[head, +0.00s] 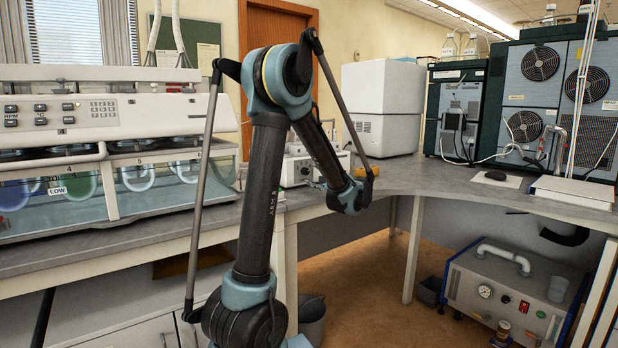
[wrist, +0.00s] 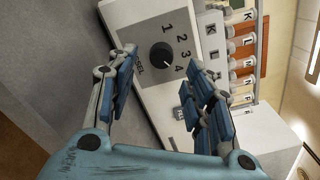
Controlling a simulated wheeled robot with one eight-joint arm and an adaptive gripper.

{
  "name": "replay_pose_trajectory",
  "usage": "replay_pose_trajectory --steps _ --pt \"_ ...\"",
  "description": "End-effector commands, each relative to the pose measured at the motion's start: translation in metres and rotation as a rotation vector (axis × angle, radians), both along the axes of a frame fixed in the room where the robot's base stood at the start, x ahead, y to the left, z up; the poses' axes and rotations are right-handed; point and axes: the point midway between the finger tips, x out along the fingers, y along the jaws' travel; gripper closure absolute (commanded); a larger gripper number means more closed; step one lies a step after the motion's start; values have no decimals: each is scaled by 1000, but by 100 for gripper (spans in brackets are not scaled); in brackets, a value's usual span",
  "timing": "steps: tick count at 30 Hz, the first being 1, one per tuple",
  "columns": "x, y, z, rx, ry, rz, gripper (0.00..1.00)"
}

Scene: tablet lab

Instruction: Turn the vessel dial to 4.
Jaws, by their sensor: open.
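No contact shows. In the head view, the white device (head: 300,170) is partly hidden behind my arm.
In the head view, a vessel tester (head: 75,115) stands at left and a white cabinet (head: 383,110) behind. The grey bench (head: 440,178) has bare room right of the device.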

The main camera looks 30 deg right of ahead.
Motion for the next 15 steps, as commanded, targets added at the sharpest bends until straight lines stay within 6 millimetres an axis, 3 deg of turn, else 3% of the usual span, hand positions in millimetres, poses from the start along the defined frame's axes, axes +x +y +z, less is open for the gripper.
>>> replay_pose_trajectory --steps 7,15 --pt "-43 -4 -1 0 2 -3 53" --pt "-67 -5 -1 0 1 0 53"
